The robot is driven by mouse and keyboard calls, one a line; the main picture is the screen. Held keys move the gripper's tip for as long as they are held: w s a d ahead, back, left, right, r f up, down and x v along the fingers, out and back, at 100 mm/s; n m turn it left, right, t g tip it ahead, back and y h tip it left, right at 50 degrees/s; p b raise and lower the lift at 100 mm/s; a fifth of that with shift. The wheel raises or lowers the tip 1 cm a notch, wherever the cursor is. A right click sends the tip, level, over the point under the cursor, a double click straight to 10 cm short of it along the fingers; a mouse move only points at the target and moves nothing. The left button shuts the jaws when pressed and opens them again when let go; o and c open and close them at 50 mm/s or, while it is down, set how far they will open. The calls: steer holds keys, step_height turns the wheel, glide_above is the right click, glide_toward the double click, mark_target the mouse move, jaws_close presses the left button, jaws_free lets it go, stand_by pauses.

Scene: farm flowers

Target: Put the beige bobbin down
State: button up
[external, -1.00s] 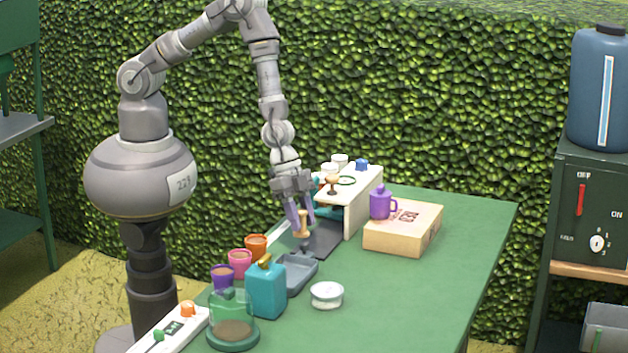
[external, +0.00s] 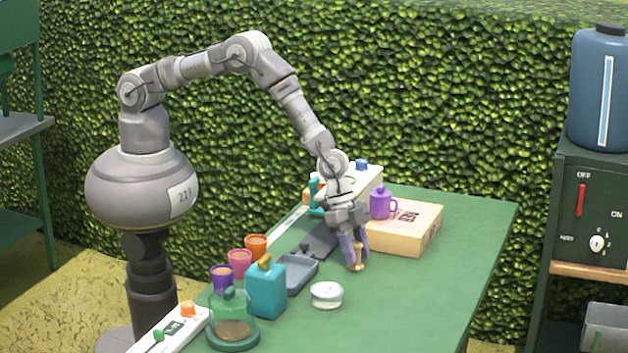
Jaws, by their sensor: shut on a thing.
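The beige bobbin (external: 358,256) is between the purple fingers of my gripper (external: 354,258), which is shut on it. The bobbin is upright and low over the green table (external: 440,285). I cannot tell whether its foot touches the table. My gripper stands in front of the wooden box and to the right of the dark mat.
A wooden box (external: 415,232) with a purple mug (external: 383,203) on it is just behind my gripper. A round white tin (external: 327,295) lies to the front left, near a grey tray (external: 298,280) and a teal canister (external: 266,290). The table's right side is clear.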

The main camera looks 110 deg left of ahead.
steer(key=o, duration=0.6)
steer(key=shift+f, duration=0.15)
steer(key=o, duration=0.4)
steer(key=shift+r, duration=0.2)
